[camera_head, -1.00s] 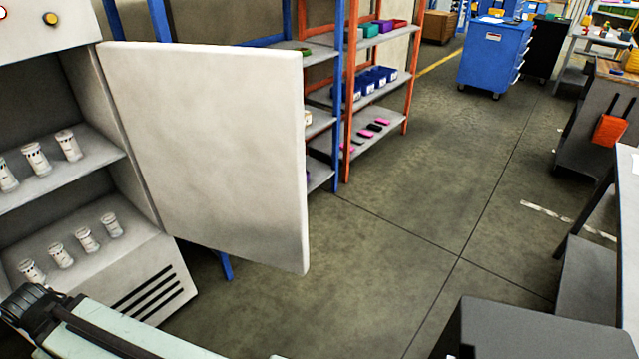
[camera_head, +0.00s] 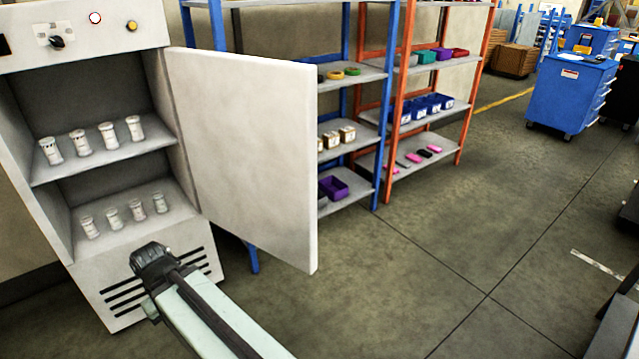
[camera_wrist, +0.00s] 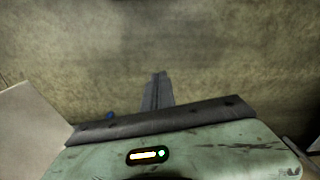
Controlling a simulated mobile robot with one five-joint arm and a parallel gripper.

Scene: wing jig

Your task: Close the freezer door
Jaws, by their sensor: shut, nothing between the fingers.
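The white freezer (camera_head: 110,295) stands at the left in the head view, with its front open. Its door (camera_head: 245,160) is hinged on the right side and swung wide open, with a bare pale face. Several white jars stand on the upper shelf (camera_head: 110,160) and the lower shelf (camera_head: 130,232). My arm reaches in from the bottom, in front of the freezer's vent. My gripper (camera_wrist: 158,80) shows in the wrist view, with its fingers together and empty over the floor. A pale panel (camera_wrist: 30,130) lies left of it, apart; I cannot tell whether this is the door.
A blue shelf rack (camera_head: 384,120) and an orange rack (camera_head: 469,88) with bins stand behind the door. A blue tool cabinet (camera_head: 570,95) is at the back right. The floor (camera_head: 400,290) right of the door is clear. A dark bench edge (camera_head: 618,325) is at the lower right.

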